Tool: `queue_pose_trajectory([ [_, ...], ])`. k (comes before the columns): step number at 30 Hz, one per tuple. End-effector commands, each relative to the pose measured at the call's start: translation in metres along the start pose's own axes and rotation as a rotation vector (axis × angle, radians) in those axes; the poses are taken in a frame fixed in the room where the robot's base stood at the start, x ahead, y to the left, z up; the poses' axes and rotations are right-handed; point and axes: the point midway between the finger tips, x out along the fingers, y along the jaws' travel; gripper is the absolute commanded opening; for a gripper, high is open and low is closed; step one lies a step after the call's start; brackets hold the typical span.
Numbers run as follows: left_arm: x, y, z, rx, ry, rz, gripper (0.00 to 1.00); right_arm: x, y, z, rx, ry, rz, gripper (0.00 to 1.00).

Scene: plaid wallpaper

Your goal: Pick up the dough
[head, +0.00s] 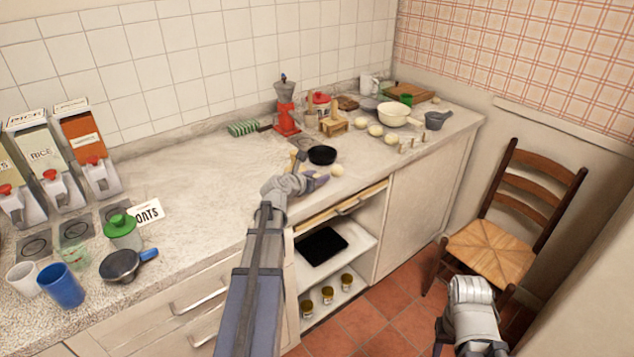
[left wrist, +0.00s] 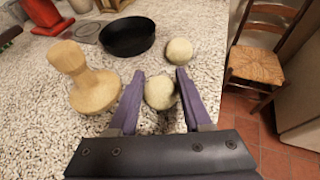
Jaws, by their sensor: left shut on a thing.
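A pale round ball of dough (left wrist: 160,92) sits between the purple fingers of my left gripper (left wrist: 158,95) in the left wrist view. The fingers are shut on it, low over the speckled countertop. In the head view my left gripper (head: 318,182) is at the counter's front edge, and I cannot make out the held ball there. A second dough ball (left wrist: 179,51) lies just beyond the fingers, apart from them; it also shows in the head view (head: 337,170). My right arm shows at the lower right of the head view, but its gripper does not.
A wooden press (left wrist: 88,80) stands close to the left finger, and a black pan (left wrist: 127,37) lies behind it. More dough balls (head: 375,130) lie farther right on the counter (head: 200,185). A chair (head: 490,250) stands at the right. The counter left of the gripper is largely clear.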

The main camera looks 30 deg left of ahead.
Motion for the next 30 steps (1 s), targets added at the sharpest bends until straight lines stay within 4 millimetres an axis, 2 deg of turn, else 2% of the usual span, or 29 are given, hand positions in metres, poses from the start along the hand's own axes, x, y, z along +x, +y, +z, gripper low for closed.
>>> queue_pose_trajectory([
  [11, -0.001, 0.0, 0.002, 0.0, 0.0, 0.0, 0.0, -0.002, 0.0, 0.0, 0.0, 0.0, 0.0, 0.5],
  [16, -0.004, 0.0, 0.011, 0.0, 0.0, 0.0, 0.0, -0.011, 0.001, 0.001, 0.0, 0.0, 0.0, 0.5],
  [23, -0.015, 0.0, 0.037, 0.0, 0.0, 0.0, 0.0, -0.04, 0.004, 0.002, 0.0, 0.0, 0.0, 0.5],
  [30, -0.03, 0.0, 0.073, 0.0, 0.0, 0.0, 0.0, -0.078, 0.007, 0.005, 0.001, 0.0, 0.0, 0.5],
])
